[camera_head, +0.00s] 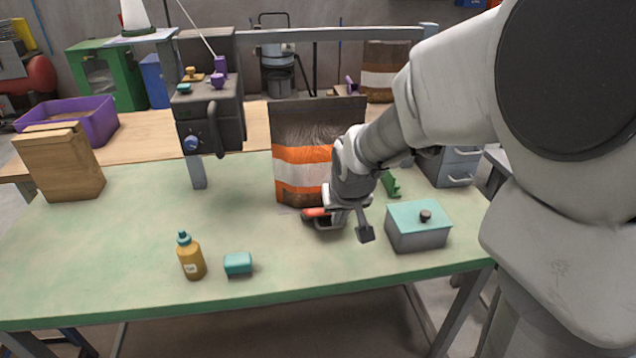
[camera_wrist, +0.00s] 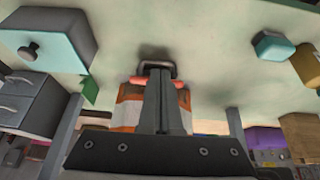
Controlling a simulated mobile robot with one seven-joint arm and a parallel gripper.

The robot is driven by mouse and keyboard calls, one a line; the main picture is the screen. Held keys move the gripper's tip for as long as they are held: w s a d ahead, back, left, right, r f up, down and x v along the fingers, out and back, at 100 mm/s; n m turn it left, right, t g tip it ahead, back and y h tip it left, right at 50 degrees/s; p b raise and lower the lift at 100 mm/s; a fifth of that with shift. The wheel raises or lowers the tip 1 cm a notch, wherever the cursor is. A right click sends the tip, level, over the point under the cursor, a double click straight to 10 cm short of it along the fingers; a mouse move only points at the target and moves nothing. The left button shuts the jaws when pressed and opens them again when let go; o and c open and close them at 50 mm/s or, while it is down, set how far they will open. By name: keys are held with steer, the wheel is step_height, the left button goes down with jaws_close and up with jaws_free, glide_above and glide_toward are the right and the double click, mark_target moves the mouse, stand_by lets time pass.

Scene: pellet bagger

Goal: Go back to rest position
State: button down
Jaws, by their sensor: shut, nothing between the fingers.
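My gripper (camera_head: 340,218) is low over the green table, just in front of the orange, white and brown bag (camera_head: 300,160). In the wrist view my gripper (camera_wrist: 162,78) shows its two fingers together, with nothing between them. A small dark object with an orange-red part (camera_head: 316,214) is right by the fingertips in the head view. It also shows beyond the fingers in the wrist view (camera_wrist: 152,68). I cannot tell whether the fingers touch it. My arm hides part of the bag's right side.
A grey box with a teal lid (camera_head: 418,234) stands close right of my gripper. A mustard bottle (camera_head: 191,258) and a teal block (camera_head: 238,263) are at front left. A dark machine (camera_head: 208,115) stands behind. The table's left middle is clear.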

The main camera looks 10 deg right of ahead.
steer(key=shift+r, duration=0.15)
steer(key=s+r+p, duration=0.8)
steer(key=s+r, duration=1.1)
steer(key=s, duration=0.2)
steer(key=shift+d, duration=0.15)
